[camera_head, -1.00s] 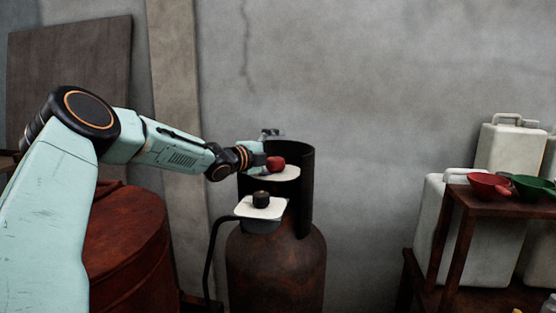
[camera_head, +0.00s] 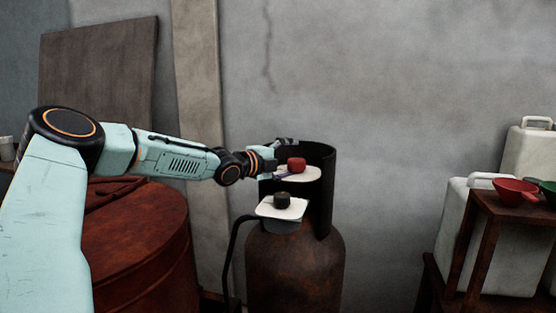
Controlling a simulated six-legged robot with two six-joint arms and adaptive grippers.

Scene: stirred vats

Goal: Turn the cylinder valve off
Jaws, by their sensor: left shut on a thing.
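A rusty brown gas cylinder (camera_head: 293,268) stands upright against the wall, with a dark curved collar (camera_head: 324,190) around its top. A red valve knob (camera_head: 297,165) sits on a white plate (camera_head: 303,175) inside the collar. A black knob (camera_head: 282,200) sits on a lower white plate (camera_head: 264,209) in front. My left gripper (camera_head: 284,160) reaches in from the left at the red knob, its fingers around the knob's left and back sides. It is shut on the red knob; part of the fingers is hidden. My right gripper is not in view.
A rusty red drum (camera_head: 140,245) stands under my left arm. A black hose (camera_head: 231,250) runs down left of the cylinder. At right, a brown stand (camera_head: 484,205) holds a red funnel (camera_head: 515,190) near white canisters (camera_head: 463,215). Bare wall lies between.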

